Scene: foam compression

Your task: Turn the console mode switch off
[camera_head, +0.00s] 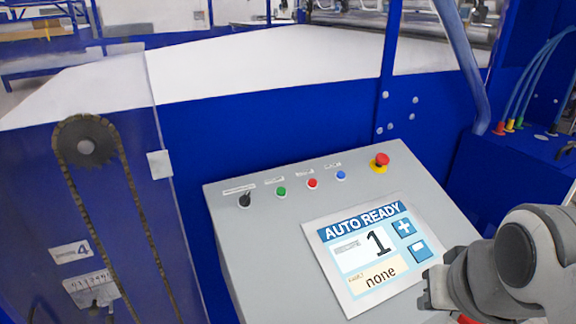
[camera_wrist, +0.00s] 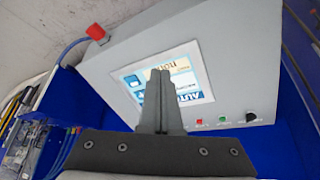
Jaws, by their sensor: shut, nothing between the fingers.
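The mode switch, a black knob (camera_head: 244,200), sits at the left end of the control row on the grey console (camera_head: 225,235). Its lever appears tilted up to the right; its label is too small to read. In the wrist view the black knob (camera_wrist: 251,117) is at the right, beyond the fingers. My gripper (camera_head: 430,290) is over the console's lower right, beside the screen (camera_head: 365,252), well away from the switch. In the wrist view my gripper (camera_wrist: 160,73) has its fingers together, empty, in front of the screen. The screen reads "AUTO READY", 1 and "none".
Right of the switch are green (camera_head: 281,191), red (camera_head: 312,183) and blue (camera_head: 340,175) buttons and a red mushroom button (camera_head: 381,160). A clear guard with a chain and sprocket (camera_head: 86,141) stands left. Space above the console is clear.

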